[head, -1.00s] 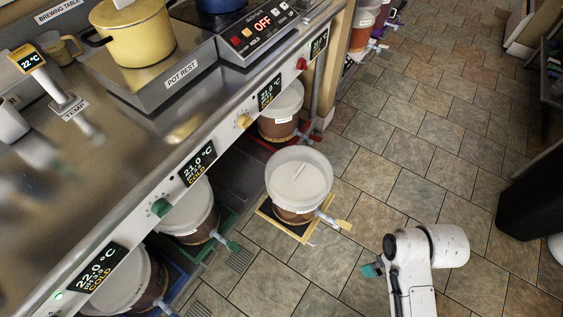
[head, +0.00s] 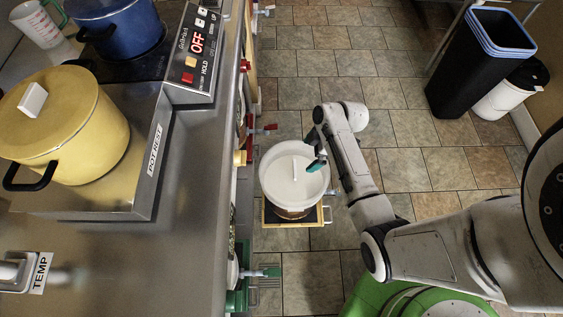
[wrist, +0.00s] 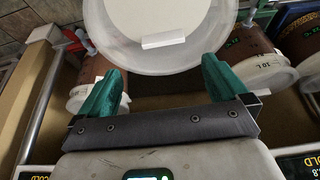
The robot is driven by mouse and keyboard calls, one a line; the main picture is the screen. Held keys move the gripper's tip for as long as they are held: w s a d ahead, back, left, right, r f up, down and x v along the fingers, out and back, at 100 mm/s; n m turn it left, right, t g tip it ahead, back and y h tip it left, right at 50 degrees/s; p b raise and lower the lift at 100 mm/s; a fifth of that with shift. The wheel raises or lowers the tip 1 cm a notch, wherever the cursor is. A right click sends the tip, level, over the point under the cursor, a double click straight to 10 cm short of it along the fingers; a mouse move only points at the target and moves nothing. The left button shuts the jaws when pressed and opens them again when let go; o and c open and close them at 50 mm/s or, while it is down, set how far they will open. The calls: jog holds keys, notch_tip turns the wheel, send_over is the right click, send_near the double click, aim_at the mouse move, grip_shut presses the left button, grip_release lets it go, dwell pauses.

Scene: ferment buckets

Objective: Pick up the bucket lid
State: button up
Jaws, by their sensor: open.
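The bucket lid (head: 281,185) is white and round with a short white bar handle (head: 294,168) on top. My gripper (head: 316,160) is open and empty, at the lid's right side in the head view. Its teal fingers also show in the wrist view (wrist: 160,72). I cannot tell whether a finger touches the lid.
The steel counter (head: 130,265) with the yellow pot (head: 75,135) and blue pot (head: 125,30) runs along the left. Other lidded buckets (wrist: 270,75) flank it in the wrist view. A black bin (head: 475,65) stands at the back right; tiled floor between is clear.

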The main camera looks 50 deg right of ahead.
send_over(295, 168)
jog(key=s+d, duration=0.2)
notch_tip(295, 168, down, 4)
jog(key=shift+d+f+b, duration=0.1)
jog(key=shift+f+b, duration=0.05)
jog(key=shift+b, duration=0.2)
jog(key=shift+a+b+x, duration=0.1)
jog(key=shift+b+x, duration=0.05)
jog(key=shift+x, duration=1.25)
jog(key=shift+a+b+x, duration=0.15)
jog(key=shift+x, duration=1.25)
jog(key=shift+c, duration=0.4)
jog(key=c, duration=0.9)
jog(key=shift+c, duration=0.4)
